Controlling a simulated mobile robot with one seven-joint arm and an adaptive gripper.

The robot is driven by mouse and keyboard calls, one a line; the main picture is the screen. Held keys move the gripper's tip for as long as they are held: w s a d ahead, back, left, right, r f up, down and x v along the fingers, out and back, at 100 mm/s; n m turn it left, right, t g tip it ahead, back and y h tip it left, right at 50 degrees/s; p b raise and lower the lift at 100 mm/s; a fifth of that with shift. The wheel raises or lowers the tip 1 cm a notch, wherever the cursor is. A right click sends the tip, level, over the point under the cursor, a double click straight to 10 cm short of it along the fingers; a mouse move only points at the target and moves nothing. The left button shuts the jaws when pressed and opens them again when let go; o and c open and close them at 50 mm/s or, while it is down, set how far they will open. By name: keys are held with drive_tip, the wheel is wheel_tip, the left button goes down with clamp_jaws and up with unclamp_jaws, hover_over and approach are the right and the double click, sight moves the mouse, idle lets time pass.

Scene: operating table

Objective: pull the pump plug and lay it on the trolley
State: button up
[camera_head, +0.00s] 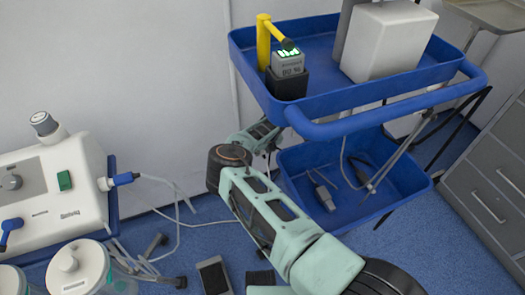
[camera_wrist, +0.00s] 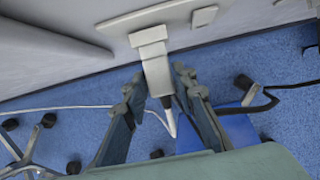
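A pale grey plug (camera_wrist: 157,76) sits in a white socket strip (camera_wrist: 160,14) on the wall in the wrist view, with its cable hanging below. My gripper (camera_wrist: 158,84) is open, with one finger on each side of the plug and small gaps visible. In the head view my fingertips and this plug are hidden. The blue trolley (camera_head: 385,95) stands at the right, with an upper tray and a lower tray (camera_head: 300,158).
The upper tray carries a charger with a green-lit battery (camera_head: 288,65), a yellow handle (camera_head: 263,42) and a white box (camera_head: 388,40). Cables and a grey connector (camera_head: 325,197) lie in the lower tray. Grey drawers (camera_head: 490,185) stand at right. Wheeled feet and cables clutter the floor.

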clamp_jaws()
drive_tip(key=shift+r+g, duration=0.2)
drive_tip(key=shift+g, duration=0.1)
idle(0.5)
drive_tip(key=shift+s+d+p, duration=0.3)
drive_tip(key=shift+s+p, duration=0.2)
drive_tip(key=shift+p, duration=0.4)
drive_tip(key=shift+s+r+p, duration=0.1)
drive_tip(key=shift+s+p, duration=0.25)
drive_tip(key=shift+p, duration=0.35)
drive_tip(key=shift+s+d+p, duration=0.35)
drive_tip(key=shift+s+p, duration=0.45)
drive_tip(key=shift+p, duration=0.15)
drive_tip(key=shift+s+d+p, duration=0.35)
drive_tip(key=shift+s+p, duration=0.4)
drive_tip(key=shift+p, duration=0.2)
idle(0.7)
drive_tip(key=a+p+v, duration=0.1)
drive_tip(key=p+v, duration=0.6)
drive_tip(key=p, duration=0.1)
drive_tip(key=shift+d+r, duration=0.35)
drive_tip(key=shift+r, duration=0.05)
drive_tip(key=shift+w+f, duration=0.1)
drive_tip(key=shift+f, duration=0.05)
